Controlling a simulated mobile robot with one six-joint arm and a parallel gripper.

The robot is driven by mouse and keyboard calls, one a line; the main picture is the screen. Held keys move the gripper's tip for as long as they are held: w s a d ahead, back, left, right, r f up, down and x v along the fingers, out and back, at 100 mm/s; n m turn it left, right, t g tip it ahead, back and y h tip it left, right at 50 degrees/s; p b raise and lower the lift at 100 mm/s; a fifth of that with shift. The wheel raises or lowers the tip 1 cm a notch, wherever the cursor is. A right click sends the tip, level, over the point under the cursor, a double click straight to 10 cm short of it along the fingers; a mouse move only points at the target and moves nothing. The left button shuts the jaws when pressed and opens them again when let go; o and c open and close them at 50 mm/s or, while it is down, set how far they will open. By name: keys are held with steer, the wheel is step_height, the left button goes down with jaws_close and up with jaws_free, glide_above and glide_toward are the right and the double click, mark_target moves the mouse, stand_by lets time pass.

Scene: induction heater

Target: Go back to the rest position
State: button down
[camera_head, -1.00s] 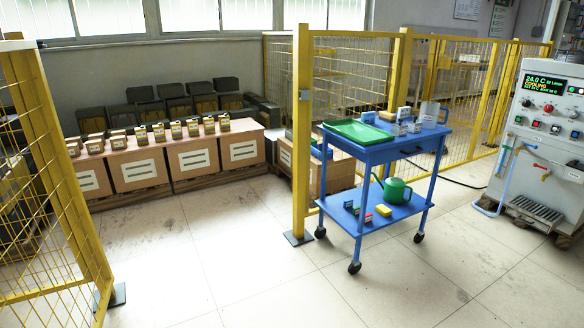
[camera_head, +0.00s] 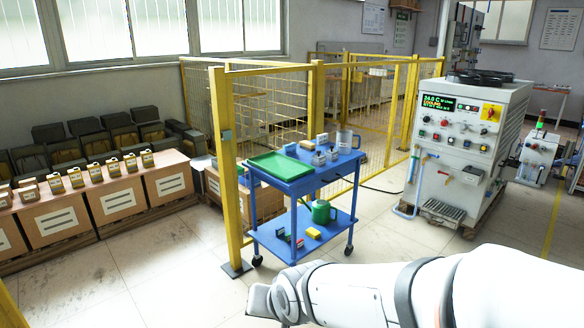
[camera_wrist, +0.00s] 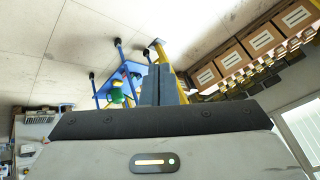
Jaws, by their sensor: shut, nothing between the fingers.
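My gripper (camera_wrist: 158,75) shows in the wrist view with its grey fingers together and nothing between them. The wrist picture is turned upside down, with the floor at the top. In the head view my white arm reaches in from the lower right, pointing left, and its end is low in the picture, in front of the blue cart (camera_head: 262,218). The gripper appears clear of the cart and touches nothing that I can see.
The cart carries a green tray (camera_head: 281,166) and a green watering can (camera_head: 322,213). Boxes (camera_head: 45,222) bearing small canisters line the left wall. Open floor (camera_head: 165,265) lies at the lower left.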

steer(key=s+d+r+g+h+p, duration=0.1)
steer(key=s+d+r, duration=0.3)
steer(key=d, duration=0.6)
steer(key=s+d+r+g+h+p, duration=0.2)
steer(key=s+d+r+h+p, duration=0.1)
steer(key=d, duration=0.7)
steer(key=shift+s+d+r+p, duration=0.3)
steer(key=shift+s+r+p, duration=0.45)
steer(key=shift+s, duration=0.3)
steer(key=shift+f, duration=0.1)
